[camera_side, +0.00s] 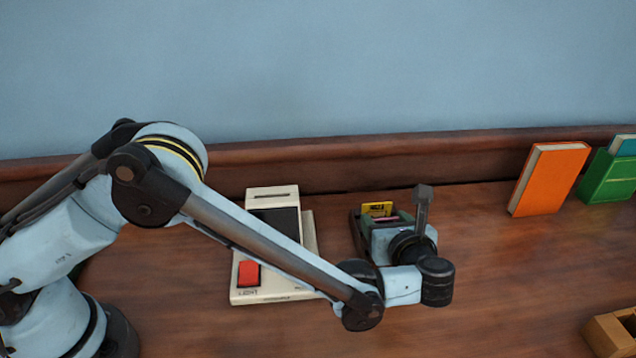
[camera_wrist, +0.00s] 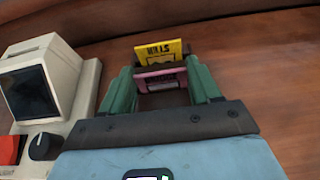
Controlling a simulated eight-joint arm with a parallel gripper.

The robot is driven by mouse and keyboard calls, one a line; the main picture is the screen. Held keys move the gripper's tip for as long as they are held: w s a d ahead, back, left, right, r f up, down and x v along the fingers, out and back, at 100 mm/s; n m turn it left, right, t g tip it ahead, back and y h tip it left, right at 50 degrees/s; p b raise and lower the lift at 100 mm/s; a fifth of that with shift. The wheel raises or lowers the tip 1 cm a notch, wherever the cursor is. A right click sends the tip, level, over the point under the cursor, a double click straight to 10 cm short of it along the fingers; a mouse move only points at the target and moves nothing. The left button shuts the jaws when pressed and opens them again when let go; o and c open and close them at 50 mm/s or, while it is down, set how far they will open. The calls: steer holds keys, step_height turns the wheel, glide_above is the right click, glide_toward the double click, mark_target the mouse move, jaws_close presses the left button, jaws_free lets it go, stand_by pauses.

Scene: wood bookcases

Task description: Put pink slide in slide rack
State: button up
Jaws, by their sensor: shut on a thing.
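The pink slide (camera_wrist: 160,76) shows between the two green fingers of my gripper (camera_wrist: 163,82) in the wrist view. My gripper is shut on it, and it also shows as a thin pink strip in the side view (camera_side: 385,218). The dark slide rack (camera_side: 357,238) stands on the desk, with my gripper (camera_side: 392,217) over it. A yellow slide (camera_wrist: 161,50) stands upright just behind the pink one; it also shows in the side view (camera_side: 377,209). My fingers and wrist hide much of the rack, so I cannot tell how deep the pink slide sits.
A cream slide viewer (camera_side: 271,297) with a dark screen and red switch (camera_side: 249,273) stands left of the rack. An orange book (camera_side: 549,180) and a green book (camera_side: 606,178) stand at the right. A wooden box (camera_side: 606,335) is at front right. The desk between is clear.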

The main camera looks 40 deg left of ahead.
steer(key=shift+f, duration=0.25)
steer(key=o, duration=1.1)
steer(key=shift+f, duration=0.15)
